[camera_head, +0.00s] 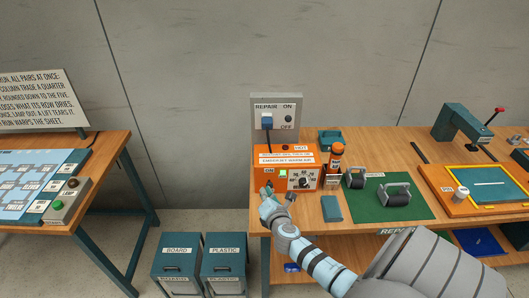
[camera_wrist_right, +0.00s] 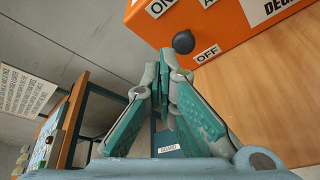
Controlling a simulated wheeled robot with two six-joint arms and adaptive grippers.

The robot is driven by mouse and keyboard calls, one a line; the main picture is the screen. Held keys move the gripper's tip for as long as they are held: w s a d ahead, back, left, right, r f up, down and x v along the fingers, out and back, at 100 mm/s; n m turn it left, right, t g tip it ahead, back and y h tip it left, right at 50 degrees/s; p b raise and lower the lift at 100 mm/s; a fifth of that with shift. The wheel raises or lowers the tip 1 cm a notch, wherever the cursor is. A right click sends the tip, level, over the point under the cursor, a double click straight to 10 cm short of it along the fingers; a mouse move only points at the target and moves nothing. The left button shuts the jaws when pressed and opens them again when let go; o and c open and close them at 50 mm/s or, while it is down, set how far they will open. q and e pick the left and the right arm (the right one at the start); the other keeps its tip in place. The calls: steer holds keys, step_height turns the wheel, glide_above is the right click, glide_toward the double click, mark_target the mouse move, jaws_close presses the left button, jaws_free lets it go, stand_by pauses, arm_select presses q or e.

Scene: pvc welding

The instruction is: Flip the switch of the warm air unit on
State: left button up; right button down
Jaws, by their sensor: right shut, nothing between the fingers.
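The orange warm air unit (camera_head: 258,157) stands on the wooden bench; its front carries an ON label (camera_head: 269,170), a lit green lamp (camera_head: 283,173) and a round dial (camera_head: 304,181). In the right wrist view the dark round-tipped switch (camera_wrist_right: 183,42) sits between the ON label (camera_wrist_right: 160,7) and the OFF label (camera_wrist_right: 207,54), its tip close above OFF. My right gripper (camera_head: 268,188) is at the unit's lower left front, covering that area in the head view. In the wrist view my right gripper (camera_wrist_right: 165,72) is shut and empty, its tips just below the switch. Contact cannot be told.
A repair panel (camera_head: 290,115) with a plugged-in blue plug (camera_head: 267,121) stands behind the unit. Bins (camera_head: 178,262) stand on the floor at left.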

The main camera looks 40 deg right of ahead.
arm_select(q)
steer(key=r+p, duration=0.1)
steer(key=r, duration=0.2)
steer(key=shift+s+r+p, duration=0.15)
steer(key=shift+s+p, duration=0.2)
arm_select(e)
steer(key=s+r, duration=0.3)
steer(key=r, duration=0.2)
steer(key=shift+a+r, duration=0.15)
steer(key=shift+a, duration=0.25)
arm_select(q)
steer(key=shift+w, duration=0.1)
